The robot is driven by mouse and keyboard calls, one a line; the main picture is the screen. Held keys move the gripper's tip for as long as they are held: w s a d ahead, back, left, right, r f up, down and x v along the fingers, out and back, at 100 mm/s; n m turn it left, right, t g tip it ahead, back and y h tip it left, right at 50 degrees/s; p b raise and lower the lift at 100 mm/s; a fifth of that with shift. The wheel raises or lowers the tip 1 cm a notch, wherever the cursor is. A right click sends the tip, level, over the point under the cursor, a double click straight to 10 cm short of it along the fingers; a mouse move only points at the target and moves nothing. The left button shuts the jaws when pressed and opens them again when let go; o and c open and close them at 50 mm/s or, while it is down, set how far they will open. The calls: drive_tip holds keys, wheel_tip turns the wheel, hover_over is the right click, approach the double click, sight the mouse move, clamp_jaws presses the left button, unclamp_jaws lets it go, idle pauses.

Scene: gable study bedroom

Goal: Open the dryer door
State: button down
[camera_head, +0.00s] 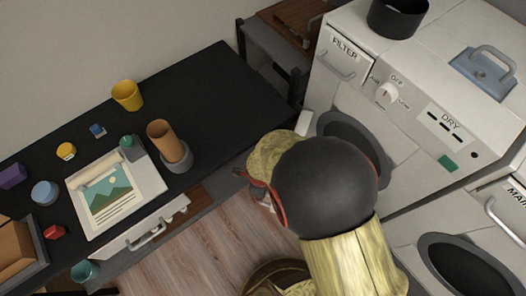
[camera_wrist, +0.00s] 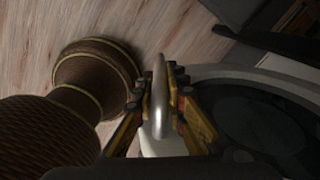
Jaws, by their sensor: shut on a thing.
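The white dryer (camera_head: 413,118) stands at the upper right of the head view, with a dial and a "DRY" label on its panel. Its round door has a dark window (camera_head: 352,137), partly hidden behind my arm. In the wrist view the pale door rim and dark window (camera_wrist: 255,118) fill the right side. A silver bar handle (camera_wrist: 160,75) runs down the middle of the wrist view. My gripper (camera_wrist: 158,92) is shut on this handle, with fingers on both sides. In the head view my arm's rounded dark joint hides most of the gripper.
A brown woven vase-like object (camera_wrist: 85,75) stands on the wooden floor (camera_wrist: 150,25), close at left. A black desk (camera_head: 220,100) with cups and papers is at left. A second machine (camera_head: 428,232) stands at the lower right.

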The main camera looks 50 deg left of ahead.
drive_tip(key=shift+s+d, duration=0.1)
drive_tip(key=shift+d, duration=0.05)
drive_tip(key=c, duration=1.9)
unclamp_jaws()
drive_tip(key=shift+o, duration=0.5)
wheel_tip(320, 180, up, 12)
